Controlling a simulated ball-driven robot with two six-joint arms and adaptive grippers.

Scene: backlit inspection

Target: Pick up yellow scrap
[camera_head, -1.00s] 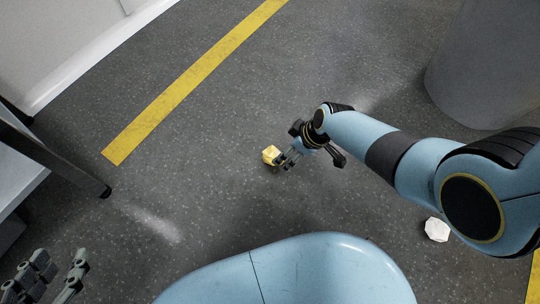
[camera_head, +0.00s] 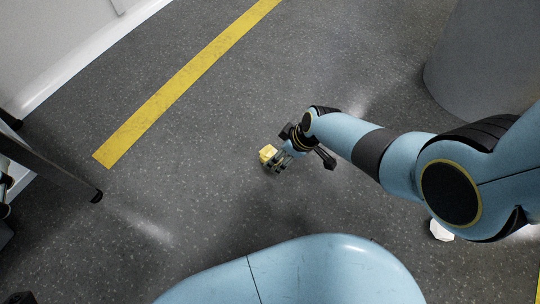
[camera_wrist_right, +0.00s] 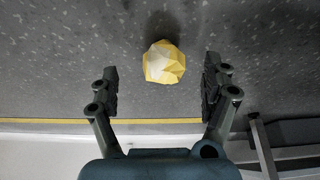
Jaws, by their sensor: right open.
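The yellow scrap (camera_head: 267,153) is a small crumpled, faceted lump on the dark speckled floor, near the middle of the head view. My right gripper (camera_head: 274,165) is open right at it. In the right wrist view the yellow scrap (camera_wrist_right: 164,62) lies centred between the lines of the two spread fingers, around the level of their tips, with clear gaps on both sides. Neither finger touches it. Of my left gripper, only a small dark tip (camera_head: 20,298) shows at the bottom left edge, so its opening is hidden.
A white crumpled scrap (camera_head: 440,231) lies at the right, partly hidden by my right arm. A large grey cylinder (camera_head: 485,65) stands at the upper right. A dark table leg (camera_head: 60,174) is at the left. A yellow floor stripe (camera_head: 185,85) crosses the upper left; floor around the scrap is clear.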

